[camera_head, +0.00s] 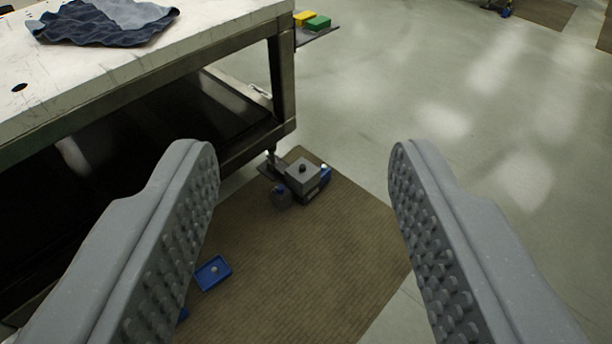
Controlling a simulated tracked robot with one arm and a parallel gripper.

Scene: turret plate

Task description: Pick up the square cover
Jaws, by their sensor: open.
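My gripper (305,170) is open and empty, its two grey studded fingers wide apart on the left and right of the view. Far beyond and below the fingertips, a small grey square piece with a dark knob (302,172), which looks like the square cover, lies on top of a box-like object on a brown mat. A blue rectangular piece with a small light knob (213,273) lies flat on the mat, close beside the left finger in the picture. Nothing touches the fingers.
A metal workbench (235,38) with a dark cloth (103,20) stands on the left, its leg near the grey piece. A small dark bottle-like object (281,196) stands beside it. The brown mat (300,270) is mostly bare. Open grey floor (480,110) lies right.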

